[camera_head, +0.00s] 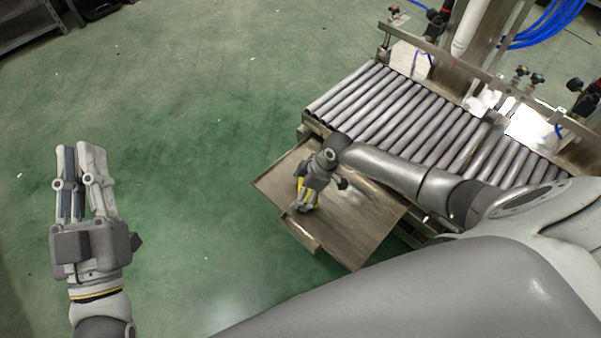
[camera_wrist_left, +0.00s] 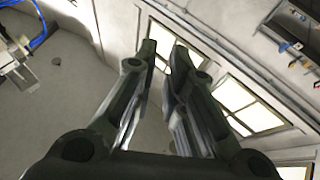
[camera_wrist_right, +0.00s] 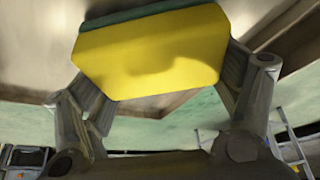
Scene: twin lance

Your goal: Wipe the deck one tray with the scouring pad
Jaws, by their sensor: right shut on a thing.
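The scouring pad (camera_wrist_right: 150,52) is yellow with a dark green layer along its far side. My right gripper (camera_head: 306,204) is shut on the pad, with a finger on each side of it in the right wrist view. In the head view a strip of yellow shows between the fingers, over the left part of the metal tray (camera_head: 362,233). I cannot tell whether the pad touches the tray surface. The tray is flat and bare, with a low rim, beside the roller conveyor. My left gripper (camera_head: 80,150) is raised over the floor at the left, empty, its fingers apart in the left wrist view (camera_wrist_left: 163,55).
The roller conveyor (camera_head: 420,115) runs along the tray's far right side. Metal posts and valves stand behind it, with blue hoses (camera_head: 545,25) at the top right. A dark shelf (camera_head: 28,22) is at the top left. The green floor between is open.

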